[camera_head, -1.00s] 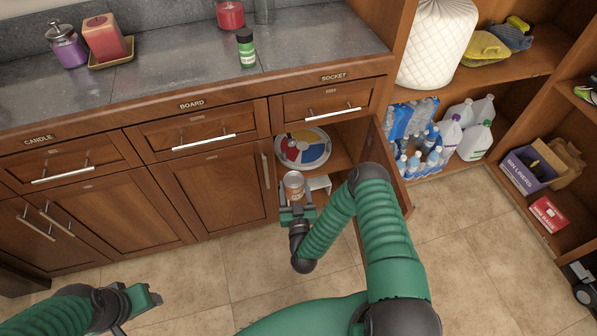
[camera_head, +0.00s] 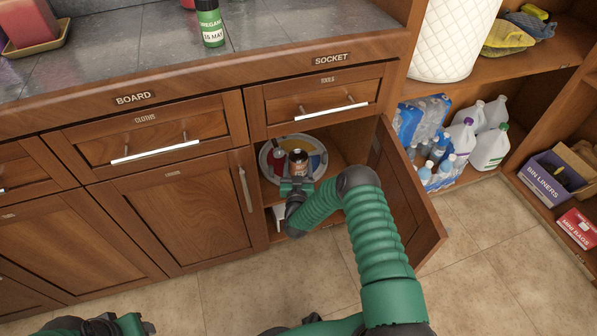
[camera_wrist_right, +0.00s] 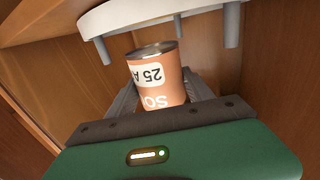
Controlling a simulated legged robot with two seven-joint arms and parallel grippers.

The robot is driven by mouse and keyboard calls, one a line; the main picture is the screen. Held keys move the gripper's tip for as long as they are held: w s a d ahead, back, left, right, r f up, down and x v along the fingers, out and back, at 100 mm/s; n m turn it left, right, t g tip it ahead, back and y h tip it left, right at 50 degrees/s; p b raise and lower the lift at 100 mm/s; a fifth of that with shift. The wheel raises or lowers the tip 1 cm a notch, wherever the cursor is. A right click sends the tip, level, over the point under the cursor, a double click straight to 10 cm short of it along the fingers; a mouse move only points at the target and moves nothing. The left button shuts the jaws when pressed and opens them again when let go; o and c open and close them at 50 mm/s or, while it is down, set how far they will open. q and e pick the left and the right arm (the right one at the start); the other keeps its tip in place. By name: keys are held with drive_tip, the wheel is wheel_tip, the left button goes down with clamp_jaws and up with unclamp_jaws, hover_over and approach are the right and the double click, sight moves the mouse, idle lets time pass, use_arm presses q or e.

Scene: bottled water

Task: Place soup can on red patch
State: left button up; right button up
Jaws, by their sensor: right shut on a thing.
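The soup can (camera_head: 299,161), orange-brown with a metal rim, is in my right gripper (camera_head: 297,181) at the open cabinet. In the right wrist view the can (camera_wrist_right: 157,78) sits between the two fingers of the gripper (camera_wrist_right: 157,94), which are shut on it. A round white-rimmed board (camera_head: 268,170) with coloured patches lies inside the cabinet, partly behind the can. A red area (camera_head: 288,145) shows at its back; the can and gripper hide much of the board. In the wrist view the board's white rim (camera_wrist_right: 100,22) is above the can. My left gripper (camera_head: 130,325) is cut off at the bottom edge.
The open cabinet door (camera_head: 408,200) stands right of my right arm. A drawer (camera_head: 310,100) and counter edge are above the opening. Bottles and jugs (camera_head: 490,147) fill the shelf at the right. The floor in front is clear.

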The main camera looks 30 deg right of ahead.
drive_tip(key=shift+w+d+f+b, duration=0.2)
drive_tip(key=shift+w+d, duration=0.25)
drive_tip(key=shift+d, duration=0.1)
drive_tip(key=shift+w+d+f+b, duration=0.15)
drive_tip(key=shift+w+d+f, duration=0.05)
drive_tip(key=shift+w+d, duration=0.25)
drive_tip(key=f+b, duration=0.2)
drive_tip(key=shift+w+f+b, duration=0.2)
drive_tip(key=shift+f+b, duration=0.15)
drive_tip(key=shift+b, duration=0.05)
drive_tip(key=shift+a+f, duration=0.1)
drive_tip(key=shift+f, duration=0.2)
drive_tip(key=shift+r, duration=0.25)
drive_tip(key=o, duration=1.7)
drive_tip(key=shift+f, duration=0.15)
use_arm(q)
drive_tip(key=x, duration=0.2)
drive_tip(key=s+x, duration=0.1)
drive_tip(key=x, duration=0.1)
drive_tip(key=shift+d+f, duration=0.1)
drive_tip(key=shift+d, duration=0.05)
use_arm(e)
drive_tip(key=shift+o, duration=0.2)
